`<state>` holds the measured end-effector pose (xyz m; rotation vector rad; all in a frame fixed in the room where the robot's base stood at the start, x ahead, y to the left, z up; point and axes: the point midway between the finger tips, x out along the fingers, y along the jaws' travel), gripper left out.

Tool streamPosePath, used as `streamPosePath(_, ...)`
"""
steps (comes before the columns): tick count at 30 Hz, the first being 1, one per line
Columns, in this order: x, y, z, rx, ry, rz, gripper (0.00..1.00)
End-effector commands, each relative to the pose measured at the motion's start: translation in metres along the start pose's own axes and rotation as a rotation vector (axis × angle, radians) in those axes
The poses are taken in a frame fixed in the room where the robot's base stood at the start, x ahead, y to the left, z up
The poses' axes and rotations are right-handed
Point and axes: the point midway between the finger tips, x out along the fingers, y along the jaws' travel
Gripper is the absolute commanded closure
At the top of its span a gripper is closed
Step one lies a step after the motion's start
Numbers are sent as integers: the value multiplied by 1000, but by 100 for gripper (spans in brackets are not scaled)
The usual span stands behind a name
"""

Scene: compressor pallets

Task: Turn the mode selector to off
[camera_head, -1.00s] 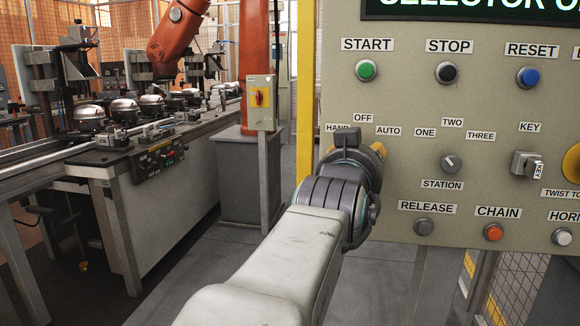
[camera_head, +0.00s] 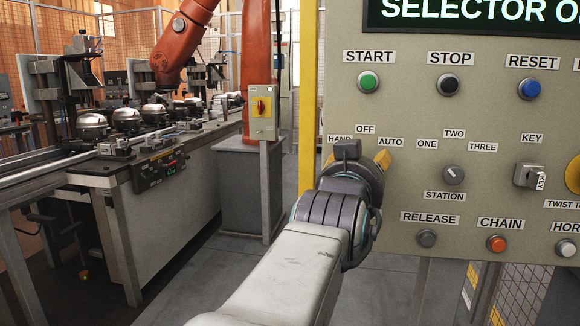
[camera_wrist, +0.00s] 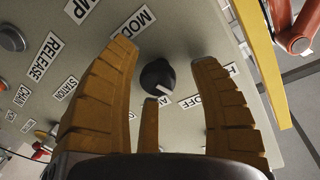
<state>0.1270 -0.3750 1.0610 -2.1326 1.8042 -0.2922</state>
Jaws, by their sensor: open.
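The mode selector (camera_wrist: 157,76) is a round black knob with a white pointer mark, seen in the wrist view. The mark points down and to the right in that view, towards the side with the OFF label (camera_wrist: 190,101); which label it meets exactly I cannot tell. My gripper (camera_wrist: 165,55) is open, its yellow fingers on either side of the knob and apart from it in the picture. In the head view my gripper (camera_head: 383,159) is at the panel below HAND, OFF and AUTO, and my wrist hides the knob.
The grey control panel (camera_head: 400,107) carries the START (camera_head: 369,82), STOP (camera_head: 448,84) and RESET (camera_head: 529,88) buttons, a station selector (camera_head: 453,175) and a key switch (camera_head: 528,175). A yellow post (camera_head: 308,90) stands at its left edge. A conveyor with compressors (camera_head: 126,119) is further left.

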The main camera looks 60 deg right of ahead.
Motion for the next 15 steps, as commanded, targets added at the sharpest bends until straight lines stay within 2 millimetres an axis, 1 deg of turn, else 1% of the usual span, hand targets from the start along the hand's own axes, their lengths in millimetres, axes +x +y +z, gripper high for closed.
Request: streamPosePath(15, -80, 0, -1, 0, 3, -2, 44)
